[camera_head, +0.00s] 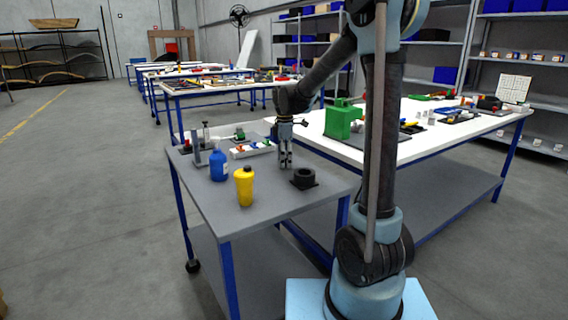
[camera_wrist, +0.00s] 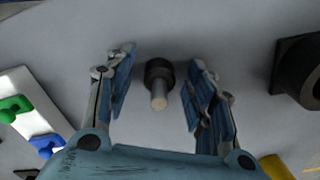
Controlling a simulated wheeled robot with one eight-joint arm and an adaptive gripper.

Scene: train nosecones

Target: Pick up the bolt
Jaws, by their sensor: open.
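The bolt (camera_wrist: 159,83) shows in the wrist view, with a dark round head and a pale metal shank. It appears between the two open fingers of my gripper (camera_wrist: 160,88), with a gap on each side and no finger touching it. In the head view my gripper (camera_head: 286,162) points down over the grey table (camera_head: 235,205). I cannot make out the bolt in the head view; the gripper may be hiding it.
A black block with a round opening (camera_head: 303,178) sits right of the gripper. A yellow bottle (camera_head: 244,187) and a blue bottle (camera_head: 218,165) stand to its left. A white tray (camera_head: 240,154) with coloured parts lies behind. A green container (camera_head: 342,120) stands on the white table.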

